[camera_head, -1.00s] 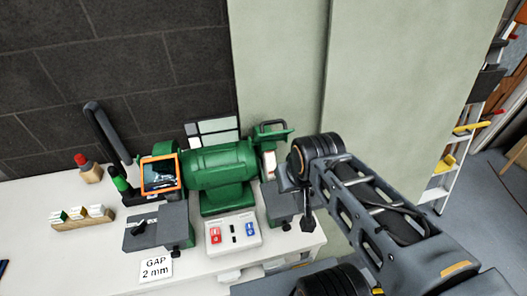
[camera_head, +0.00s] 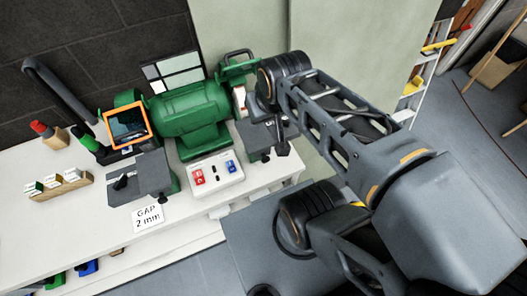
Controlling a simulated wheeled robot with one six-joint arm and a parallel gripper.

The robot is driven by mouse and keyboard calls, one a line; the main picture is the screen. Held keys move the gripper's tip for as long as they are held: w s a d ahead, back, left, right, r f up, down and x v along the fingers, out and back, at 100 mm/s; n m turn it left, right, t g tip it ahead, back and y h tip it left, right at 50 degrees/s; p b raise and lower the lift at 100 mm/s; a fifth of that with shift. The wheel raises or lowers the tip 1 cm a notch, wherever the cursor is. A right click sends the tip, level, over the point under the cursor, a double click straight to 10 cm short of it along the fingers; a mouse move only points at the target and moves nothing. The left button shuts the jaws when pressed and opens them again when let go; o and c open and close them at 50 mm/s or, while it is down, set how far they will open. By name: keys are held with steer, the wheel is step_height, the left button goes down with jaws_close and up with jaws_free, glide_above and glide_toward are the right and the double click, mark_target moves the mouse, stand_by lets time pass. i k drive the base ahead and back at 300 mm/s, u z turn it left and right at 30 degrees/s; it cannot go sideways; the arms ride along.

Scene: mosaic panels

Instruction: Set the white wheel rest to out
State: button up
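The green bench grinder (camera_head: 188,112) stands on the white bench against the wall. Its white wheel (camera_head: 240,99) shows as a narrow pale strip at the right end, partly behind my arm. The white wheel rest (camera_head: 254,139) is a dark grey block below that wheel, and its right part is partly covered. My gripper (camera_head: 281,136) is a small dark shape beside the rest's right side, below my wrist. Its fingers are not clear, and I cannot tell whether it touches the rest or is open.
A second grey rest (camera_head: 140,180) sits at the grinder's left end, under an orange-framed shield (camera_head: 127,125). A white switch box (camera_head: 215,175) with red and blue switches lies in front. A card (camera_head: 148,217) reads "GAP 2 mm". A ladder (camera_head: 413,100) stands at the right.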

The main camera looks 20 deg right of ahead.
mark_target(258, 141)
steer(key=k, duration=0.5)
steer(key=z, duration=1.1)
steer(key=k, duration=0.85)
steer(key=u, duration=1.4)
steer(key=i, duration=0.5)
steer(key=z, duration=0.05)
